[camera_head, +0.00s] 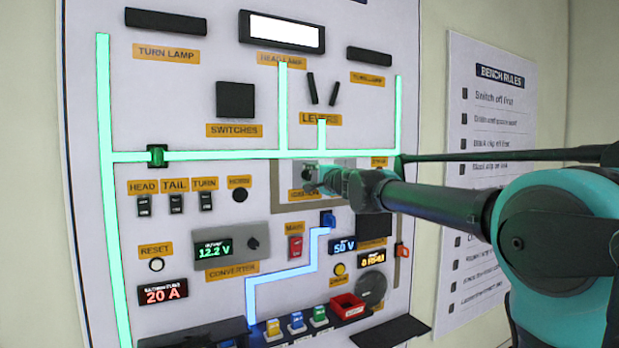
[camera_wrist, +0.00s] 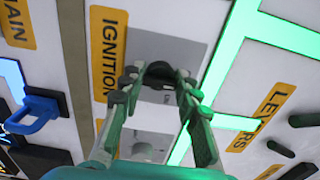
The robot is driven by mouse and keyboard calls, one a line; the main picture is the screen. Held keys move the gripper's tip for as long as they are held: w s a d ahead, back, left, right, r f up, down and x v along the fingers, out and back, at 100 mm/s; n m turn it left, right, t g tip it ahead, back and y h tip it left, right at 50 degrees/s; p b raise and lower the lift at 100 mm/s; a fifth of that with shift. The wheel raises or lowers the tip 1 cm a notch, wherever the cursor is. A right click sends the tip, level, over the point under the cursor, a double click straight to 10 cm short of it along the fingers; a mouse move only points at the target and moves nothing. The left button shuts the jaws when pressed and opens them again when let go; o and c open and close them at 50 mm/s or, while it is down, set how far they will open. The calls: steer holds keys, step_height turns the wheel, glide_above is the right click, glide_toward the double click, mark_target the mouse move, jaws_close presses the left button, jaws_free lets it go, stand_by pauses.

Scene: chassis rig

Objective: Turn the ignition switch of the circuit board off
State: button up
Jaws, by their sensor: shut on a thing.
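The circuit board (camera_head: 85,200) is a large white upright panel. The ignition switch (camera_head: 308,175) sits on a grey plate near its middle, above the orange IGNITION label (camera_head: 304,196). My gripper (camera_head: 322,180) reaches it from the right and covers much of it. In the wrist view, my gripper (camera_wrist: 158,88) has its green fingers on both sides of the dark switch knob (camera_wrist: 158,72), shut on it. The IGNITION label (camera_wrist: 107,50) lies beside the fingers. The knob's exact angle is hard to read, as the fingers hide part of it.
Glowing green lines (camera_head: 220,155) and a blue line (camera_head: 285,274) run across the board. Nearby are a red MAIN switch (camera_head: 295,247), a blue connector (camera_head: 327,219) and two black levers (camera_head: 322,89). A rules sheet (camera_head: 497,120) hangs at right.

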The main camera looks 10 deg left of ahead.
stand_by(0.3)
steer(key=o, duration=1.1)
steer(key=v, duration=1.2)
